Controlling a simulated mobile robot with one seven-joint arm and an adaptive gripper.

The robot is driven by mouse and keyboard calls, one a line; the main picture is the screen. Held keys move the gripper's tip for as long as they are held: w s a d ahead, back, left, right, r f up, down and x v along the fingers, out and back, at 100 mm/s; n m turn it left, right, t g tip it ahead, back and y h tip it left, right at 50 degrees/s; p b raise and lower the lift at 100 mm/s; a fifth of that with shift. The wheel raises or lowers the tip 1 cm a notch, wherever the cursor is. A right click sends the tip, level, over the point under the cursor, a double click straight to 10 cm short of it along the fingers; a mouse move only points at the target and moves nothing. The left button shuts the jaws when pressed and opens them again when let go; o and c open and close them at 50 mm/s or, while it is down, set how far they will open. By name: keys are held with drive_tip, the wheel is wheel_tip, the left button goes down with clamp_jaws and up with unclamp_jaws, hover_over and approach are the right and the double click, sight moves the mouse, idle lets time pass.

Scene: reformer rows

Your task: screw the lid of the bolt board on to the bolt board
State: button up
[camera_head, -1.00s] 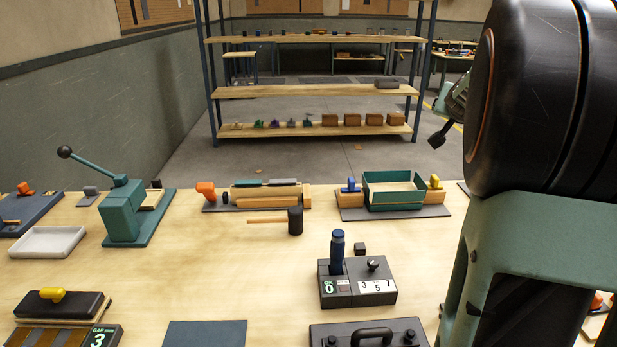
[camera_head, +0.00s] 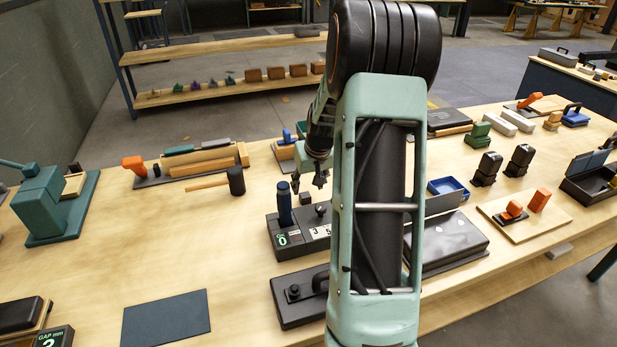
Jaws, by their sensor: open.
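A dark board with a black handle and a round knob near its corner (camera_head: 292,307) lies at the front middle, partly behind my arm. It may be the bolt board with its lid, but I cannot tell whether the lid is a separate part or how it is seated. My gripper (camera_head: 308,184) is open and points down, above the table behind a dark counter block. It is apart from the handled board, which lies nearer the camera. My arm hides the right part of that board.
The dark counter block (camera_head: 287,240) with a blue upright handle stands just in front of my gripper. A grey-topped dark panel (camera_head: 450,243) lies right of my arm. A mallet (camera_head: 236,181) lies to the left. Bare table surrounds the dark mat (camera_head: 165,318).

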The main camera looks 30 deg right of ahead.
sight(306, 195)
drive_tip(key=shift+x, duration=3.15)
drive_tip(key=shift+c, duration=0.5)
clamp_jaws()
drive_tip(key=shift+r+p, duration=1.8)
drive_tip(key=shift+r, duration=1.75)
